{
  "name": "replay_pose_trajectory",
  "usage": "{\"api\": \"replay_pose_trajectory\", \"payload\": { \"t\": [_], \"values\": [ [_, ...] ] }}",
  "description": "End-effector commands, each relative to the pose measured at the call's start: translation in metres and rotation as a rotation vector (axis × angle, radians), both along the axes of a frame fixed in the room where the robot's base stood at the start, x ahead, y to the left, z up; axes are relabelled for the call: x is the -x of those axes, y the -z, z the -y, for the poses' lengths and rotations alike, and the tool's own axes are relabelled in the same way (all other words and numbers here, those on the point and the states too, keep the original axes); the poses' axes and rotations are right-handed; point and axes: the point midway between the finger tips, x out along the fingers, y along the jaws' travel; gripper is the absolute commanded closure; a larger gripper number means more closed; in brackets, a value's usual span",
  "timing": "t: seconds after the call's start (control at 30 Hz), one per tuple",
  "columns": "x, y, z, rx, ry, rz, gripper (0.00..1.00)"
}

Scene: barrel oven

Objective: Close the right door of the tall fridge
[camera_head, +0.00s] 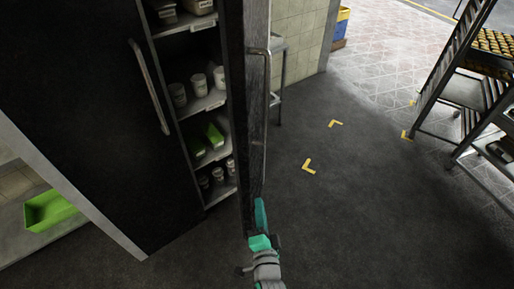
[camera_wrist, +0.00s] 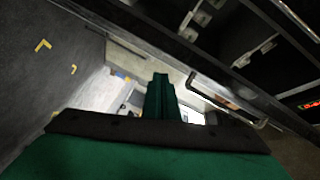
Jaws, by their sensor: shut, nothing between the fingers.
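The tall fridge (camera_head: 85,110) is dark, with its left door closed and a long handle (camera_head: 150,86) on it. The right door (camera_head: 243,120) stands open and is seen nearly edge-on in the head view, its bar handle (camera_head: 266,110) on the right side. My gripper (camera_head: 260,207), teal, is shut and empty at the door's lower end; I cannot tell if it touches. In the wrist view my gripper's fingers (camera_wrist: 160,90) are together, and a metal bar handle (camera_wrist: 228,100) on a dark panel lies to their right.
Fridge shelves (camera_head: 208,103) hold white cups and green containers. A green bin (camera_head: 48,210) sits at the lower left. A rack with trays (camera_head: 480,90) stands at the right. The dark floor (camera_head: 345,220) between the door and rack is clear, with yellow corner marks.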

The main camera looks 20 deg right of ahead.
Motion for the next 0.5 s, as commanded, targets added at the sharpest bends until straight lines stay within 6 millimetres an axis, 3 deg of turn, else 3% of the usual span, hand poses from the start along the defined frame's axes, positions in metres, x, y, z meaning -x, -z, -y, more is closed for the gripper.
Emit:
{"api": "replay_pose_trajectory", "payload": {
  "t": [0.03, 0.2, 0.5],
  "values": [
    [-0.016, -0.013, 0.014, -0.052, 0.015, 0.032, 1.0],
    [-0.051, -0.042, 0.047, -0.217, 0.034, 0.103, 1.0],
    [-0.077, -0.064, 0.066, -0.333, 0.032, 0.15, 1.0]
  ]
}}
